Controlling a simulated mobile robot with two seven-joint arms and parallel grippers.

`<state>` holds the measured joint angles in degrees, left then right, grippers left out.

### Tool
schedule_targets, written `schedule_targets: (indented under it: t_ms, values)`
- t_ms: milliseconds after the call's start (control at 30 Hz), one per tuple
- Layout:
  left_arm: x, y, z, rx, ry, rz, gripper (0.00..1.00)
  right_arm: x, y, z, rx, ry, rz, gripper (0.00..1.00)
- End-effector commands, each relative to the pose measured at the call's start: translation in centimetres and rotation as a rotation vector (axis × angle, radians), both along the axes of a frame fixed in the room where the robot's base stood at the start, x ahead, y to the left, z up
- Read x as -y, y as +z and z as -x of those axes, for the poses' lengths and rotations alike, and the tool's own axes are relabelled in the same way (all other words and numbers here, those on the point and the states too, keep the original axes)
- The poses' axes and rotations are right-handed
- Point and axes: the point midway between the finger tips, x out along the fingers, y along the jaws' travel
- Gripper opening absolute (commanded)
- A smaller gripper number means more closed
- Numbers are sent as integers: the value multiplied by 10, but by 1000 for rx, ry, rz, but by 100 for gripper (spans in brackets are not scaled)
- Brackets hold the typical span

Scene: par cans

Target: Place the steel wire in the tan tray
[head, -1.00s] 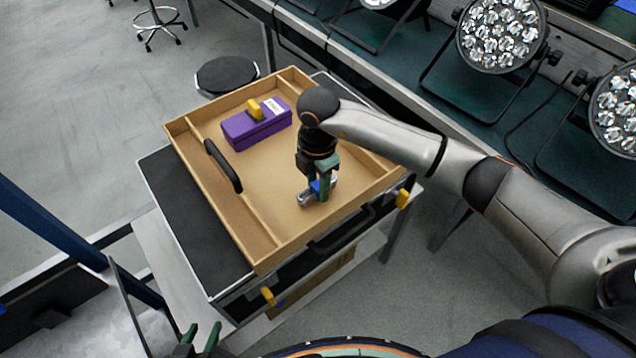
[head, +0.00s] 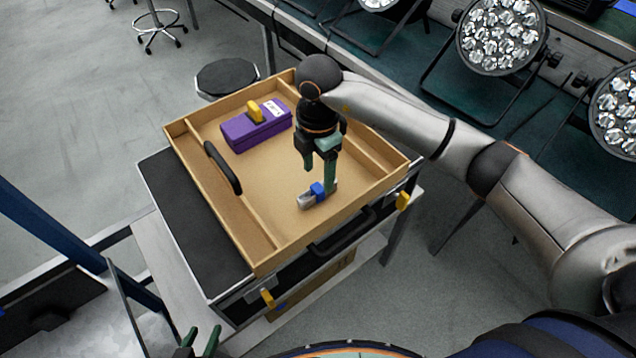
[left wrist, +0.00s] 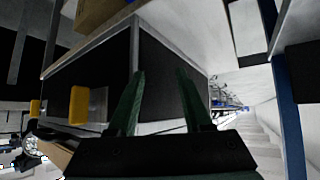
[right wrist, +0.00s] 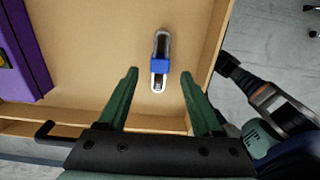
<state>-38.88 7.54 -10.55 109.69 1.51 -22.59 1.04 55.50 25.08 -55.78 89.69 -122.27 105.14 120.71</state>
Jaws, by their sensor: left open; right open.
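The steel wire, a small silver bundle (head: 306,202) with a blue band, lies on the floor of the tan tray (head: 270,183), towards its front right. The right wrist view also shows the wire (right wrist: 160,82), apart from both fingers and lined up with the gap between them. My right gripper (head: 319,180) is open and empty, just above the wire. My left gripper (head: 200,340) is open and empty, low at the front left, away from the tray; the left wrist view shows its spread fingers (left wrist: 160,75) facing a dark case.
A purple box (head: 256,128) with a yellow top piece sits at the tray's back left. A black handle (head: 223,167) stands on the tray's left divider. The tray rests on a black case (head: 190,220). Stage lights (head: 500,35) stand on the bench at the back right.

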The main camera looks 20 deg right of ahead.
Motion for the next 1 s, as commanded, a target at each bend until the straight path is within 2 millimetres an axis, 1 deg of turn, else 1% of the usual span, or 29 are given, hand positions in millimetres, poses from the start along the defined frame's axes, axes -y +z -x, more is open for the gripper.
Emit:
schedule_targets:
  t_ms: [33,100,200,333,500,1000]
  values:
    - [0,-2,0,0,0,0,50,0,12,-1,5,0,-1,67]
    - [0,-3,0,0,0,0,50,0,26,-1,5,1,-1,67]
    - [0,-4,0,0,0,0,50,0,43,-1,3,0,0,67]
    - [0,-5,0,0,0,0,50,0,57,0,1,0,1,67]
    - [0,-5,0,0,0,0,50,0,64,0,-1,1,-1,67]
    - [0,-5,0,-1,0,0,50,0,63,0,-1,0,-1,67]
